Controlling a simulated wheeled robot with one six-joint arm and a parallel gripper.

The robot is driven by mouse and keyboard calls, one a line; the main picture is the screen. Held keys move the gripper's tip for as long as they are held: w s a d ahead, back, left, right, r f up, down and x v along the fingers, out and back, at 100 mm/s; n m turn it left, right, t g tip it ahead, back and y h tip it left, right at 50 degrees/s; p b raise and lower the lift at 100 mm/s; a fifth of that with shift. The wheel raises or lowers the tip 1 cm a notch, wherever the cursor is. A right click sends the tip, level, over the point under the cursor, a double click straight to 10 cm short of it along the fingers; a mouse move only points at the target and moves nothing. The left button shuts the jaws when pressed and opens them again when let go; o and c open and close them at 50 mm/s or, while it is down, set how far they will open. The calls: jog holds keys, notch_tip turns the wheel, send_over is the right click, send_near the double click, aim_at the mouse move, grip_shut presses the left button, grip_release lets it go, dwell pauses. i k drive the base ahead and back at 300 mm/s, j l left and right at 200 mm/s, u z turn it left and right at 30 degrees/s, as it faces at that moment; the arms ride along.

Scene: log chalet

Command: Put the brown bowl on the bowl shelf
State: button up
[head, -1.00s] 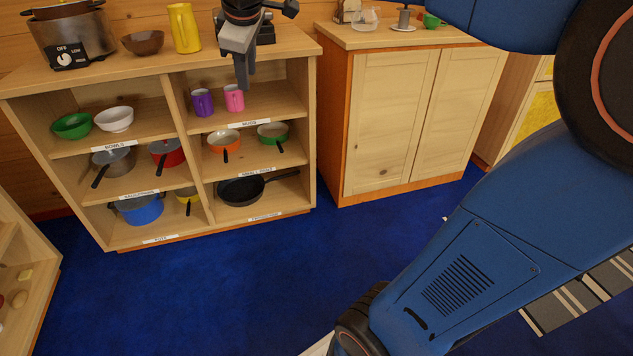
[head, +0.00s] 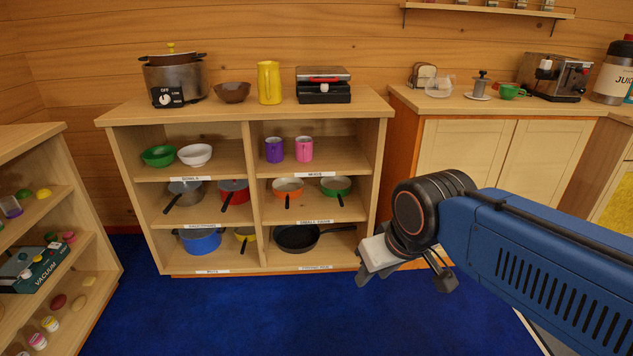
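The brown bowl (head: 232,92) stands upright on top of the shelf unit, between a slow cooker and a yellow pitcher. The bowl shelf (head: 222,174) is the upper left compartment, with a "BOWLS" label on its front edge. A green bowl (head: 159,156) and a white bowl (head: 195,155) stand on it, with bare room to their right. My gripper (head: 372,278) is in front of the unit's lower right corner, low and well apart from the brown bowl. I see nothing held in it, but its finger opening is not clear from this angle.
The slow cooker (head: 176,83), yellow pitcher (head: 269,83) and a sandwich press (head: 323,86) flank the bowl on the unit's top. Mugs (head: 304,149) fill part of the upper right compartment; pans and pots sit below. The blue carpet (head: 270,315) in front is clear.

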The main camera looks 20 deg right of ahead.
aim_at(232, 165)
jog(key=i+l+u, duration=0.1)
jog(key=i+u, duration=0.2)
jog(key=i+l+u, duration=0.25)
jog(key=i, duration=0.3)
